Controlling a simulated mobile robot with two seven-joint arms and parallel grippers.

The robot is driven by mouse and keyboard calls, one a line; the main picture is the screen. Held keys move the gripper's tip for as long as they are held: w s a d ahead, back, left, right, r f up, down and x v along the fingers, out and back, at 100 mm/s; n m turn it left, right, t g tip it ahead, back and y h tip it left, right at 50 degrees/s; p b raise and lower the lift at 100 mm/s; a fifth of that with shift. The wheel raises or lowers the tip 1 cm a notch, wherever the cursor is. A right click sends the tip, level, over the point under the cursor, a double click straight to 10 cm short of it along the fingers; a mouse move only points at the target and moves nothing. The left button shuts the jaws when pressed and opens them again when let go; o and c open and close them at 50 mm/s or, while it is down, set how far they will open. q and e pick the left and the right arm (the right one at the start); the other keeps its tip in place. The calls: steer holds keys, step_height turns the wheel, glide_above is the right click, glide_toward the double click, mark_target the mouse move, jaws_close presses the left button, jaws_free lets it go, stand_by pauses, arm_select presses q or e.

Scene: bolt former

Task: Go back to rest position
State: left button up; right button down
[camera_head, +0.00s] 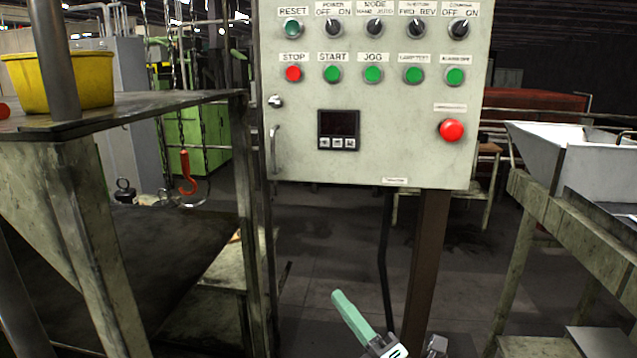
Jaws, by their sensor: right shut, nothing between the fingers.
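My right gripper (350,314) comes in at the bottom edge, a little right of the middle. Its pale green finger part points up and to the left. It is shut and holds nothing. It is below the grey control panel (390,165) and apart from it in the picture. My left gripper is not in view.
The panel carries several buttons, knobs, a small display (338,130) and a red emergency button (451,130); it stands on a brown post (424,260). A metal table (150,107) with a yellow bin (85,80) is at left. A white hopper (590,160) is at right.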

steer(key=s+d+f+m+g+h+p, duration=0.1)
steer(key=s+d+f+m+h, duration=0.3)
steer(key=f+m, duration=0.5)
steer(key=s+d+f+m+g+h+p, duration=0.1)
steer(key=s+d+f+m+h, duration=0.35)
steer(key=f+m, duration=0.4)
steer(key=s+d+f+m+g+h, duration=0.1)
steer(key=s+d+f+m+g, duration=0.1)
steer(key=s+f, duration=0.5)
steer(key=s+d+f+m+g+h+p, duration=0.1)
steer(key=s+d+f+m+g, duration=0.1)
steer(key=s+f+m+g, duration=0.2)
steer(key=s+f+m, duration=0.1)
steer(key=s+f, duration=0.2)
steer(key=s, duration=0.2)
steer(key=shift+s+f+m+g, duration=0.25)
steer(key=shift+s+m+g, duration=0.05)
steer(key=shift+s+m, duration=0.1)
steer(key=c, duration=1.6)
jaws_free()
